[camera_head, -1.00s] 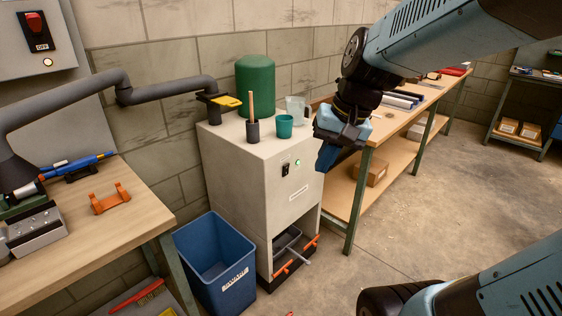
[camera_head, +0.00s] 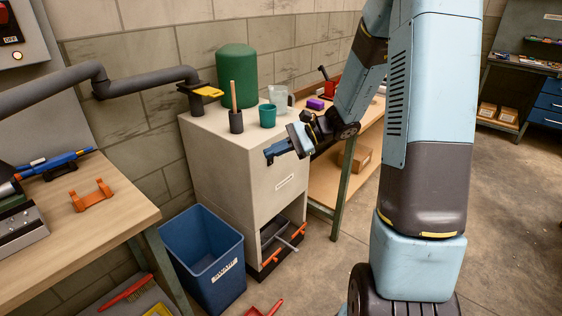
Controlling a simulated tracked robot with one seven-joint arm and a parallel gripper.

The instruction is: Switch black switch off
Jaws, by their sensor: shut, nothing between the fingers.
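The pale grey cabinet (camera_head: 235,180) stands in the middle of the head view. My gripper (camera_head: 270,155) is shut and empty, at the upper right of the cabinet's front face, pointing left. The black switch and the green light beside it on that face are hidden behind my gripper in this view. I cannot tell whether the fingers touch the switch or are a little apart from it.
A green cylinder (camera_head: 236,75), a dark pot (camera_head: 236,122), a teal cup (camera_head: 267,116) and a clear jug (camera_head: 279,98) stand on the cabinet. A blue bin (camera_head: 203,262) is at its left. Workbenches flank the cabinet, the left one (camera_head: 120,205) nearer.

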